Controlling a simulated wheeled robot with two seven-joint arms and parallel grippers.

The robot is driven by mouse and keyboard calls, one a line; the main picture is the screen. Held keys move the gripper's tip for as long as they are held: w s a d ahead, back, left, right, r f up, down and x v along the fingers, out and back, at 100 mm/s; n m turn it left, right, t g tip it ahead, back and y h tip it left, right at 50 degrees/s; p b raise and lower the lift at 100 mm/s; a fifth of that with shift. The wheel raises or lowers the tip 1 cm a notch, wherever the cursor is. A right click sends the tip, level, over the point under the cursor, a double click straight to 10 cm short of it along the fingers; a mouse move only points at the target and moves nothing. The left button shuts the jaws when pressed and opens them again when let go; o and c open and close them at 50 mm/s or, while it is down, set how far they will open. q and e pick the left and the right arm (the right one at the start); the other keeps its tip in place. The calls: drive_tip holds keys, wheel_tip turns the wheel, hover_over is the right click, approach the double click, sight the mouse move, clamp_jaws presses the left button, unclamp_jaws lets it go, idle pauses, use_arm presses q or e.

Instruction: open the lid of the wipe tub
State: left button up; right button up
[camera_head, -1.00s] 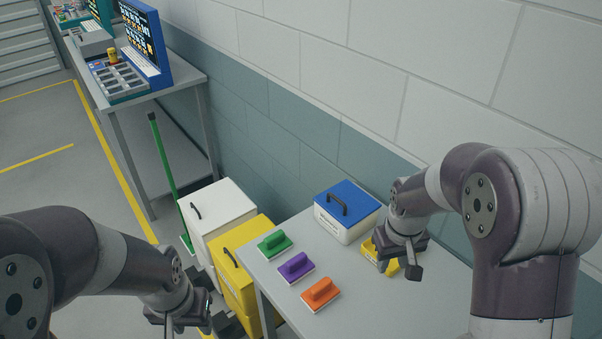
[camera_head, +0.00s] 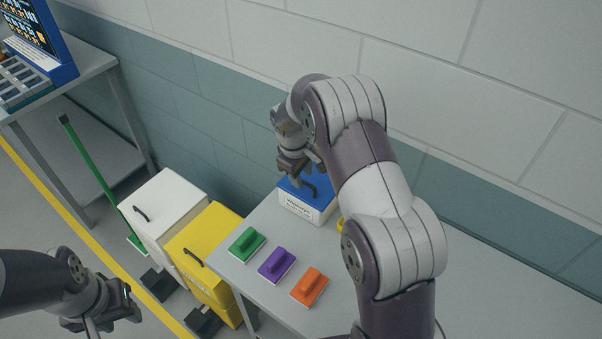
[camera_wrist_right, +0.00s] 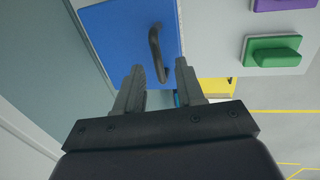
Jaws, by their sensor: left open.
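The wipe tub (camera_head: 305,207) is a white box with a label, near the back left of the grey table. Its blue lid (camera_wrist_right: 105,45) looks shut and has a dark arched handle (camera_wrist_right: 156,52). My right gripper (camera_head: 308,176) is over the lid and covers part of it in the head view. In the right wrist view its two fingers (camera_wrist_right: 158,78) are apart, with the handle in line with the gap and nothing clamped. My left gripper (camera_head: 132,304) is open and empty at the lower left, away from the table.
Green (camera_head: 246,244), purple (camera_head: 277,264) and orange (camera_head: 308,287) handled blocks lie on the table's front left. A yellow thing (camera_head: 341,225) is mostly hidden behind my right arm. White (camera_head: 165,212) and yellow (camera_head: 205,255) pedal bins stand left of the table. The wall is close behind.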

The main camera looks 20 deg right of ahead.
drive_tip(key=shift+w+d+f, duration=0.1)
drive_tip(key=shift+d+f, duration=0.15)
drive_tip(key=shift+f, duration=0.35)
drive_tip(key=shift+d+f, duration=0.2)
drive_tip(key=shift+f, duration=0.1)
drive_tip(key=shift+s+d, duration=0.1)
drive_tip(key=shift+s, duration=0.25)
use_arm(q)
drive_tip(key=shift+s+d+r, duration=0.3)
drive_tip(key=shift+s+r, duration=0.1)
drive_tip(key=shift+r, duration=0.05)
use_arm(e)
drive_tip(key=shift+w+f, duration=0.1)
drive_tip(key=shift+w, duration=0.1)
drive_tip(key=c, duration=0.4)
clamp_jaws()
use_arm(q)
drive_tip(key=shift+w, duration=0.15)
